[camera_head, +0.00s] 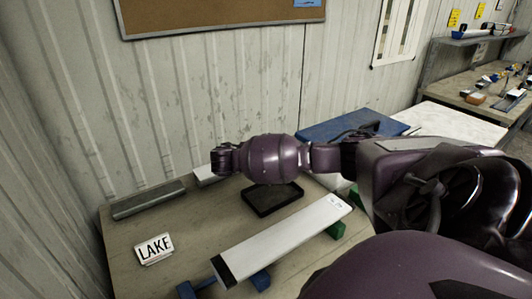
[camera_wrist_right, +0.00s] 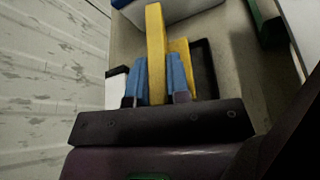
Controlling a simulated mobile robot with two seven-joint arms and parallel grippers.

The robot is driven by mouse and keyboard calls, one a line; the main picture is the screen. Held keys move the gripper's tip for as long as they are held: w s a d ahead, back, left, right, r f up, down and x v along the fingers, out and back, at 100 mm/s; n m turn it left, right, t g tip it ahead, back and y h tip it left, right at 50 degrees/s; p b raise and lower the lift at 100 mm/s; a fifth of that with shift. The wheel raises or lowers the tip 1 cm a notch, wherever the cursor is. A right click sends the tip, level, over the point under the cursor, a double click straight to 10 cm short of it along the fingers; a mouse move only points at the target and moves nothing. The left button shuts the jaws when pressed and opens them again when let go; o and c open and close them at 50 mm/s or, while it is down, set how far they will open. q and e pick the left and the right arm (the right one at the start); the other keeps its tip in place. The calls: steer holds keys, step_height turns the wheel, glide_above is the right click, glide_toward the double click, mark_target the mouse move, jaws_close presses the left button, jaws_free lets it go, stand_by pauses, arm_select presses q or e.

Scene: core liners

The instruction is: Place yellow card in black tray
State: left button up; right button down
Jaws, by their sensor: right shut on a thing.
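A black tray (camera_head: 262,211) lies on the table just below my right forearm in the head view. Part of it also shows in the right wrist view (camera_wrist_right: 206,70), beside the fingers. My right gripper (camera_wrist_right: 158,72) has blue fingers shut on a yellow card (camera_wrist_right: 155,40), which sticks out well past the fingertips. A second yellow part shows just right of it, partly behind a finger; I cannot tell whether it belongs to the card. In the head view the right gripper (camera_head: 224,160) is at the arm's far end, left of and above the tray; its fingers and the card are hidden. My left gripper is out of view.
The wooden table (camera_head: 130,218) holds a long white core liner (camera_head: 285,240) on blue and green supports, a LAKE sign (camera_head: 154,248) and a grey bar (camera_head: 148,200) near the wall. A blue container (camera_head: 335,125) stands behind my arm. The table's left front is clear.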

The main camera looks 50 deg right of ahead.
step_height(320, 180, down, 17)
steer(key=shift+r, duration=0.1)
stand_by(0.5)
steer(key=shift+f, duration=0.2)
steer(key=c, duration=1.1)
jaws_free()
steer(key=shift+r, duration=0.2)
steer(key=v, duration=1.2)
steer(key=shift+b, duration=0.3)
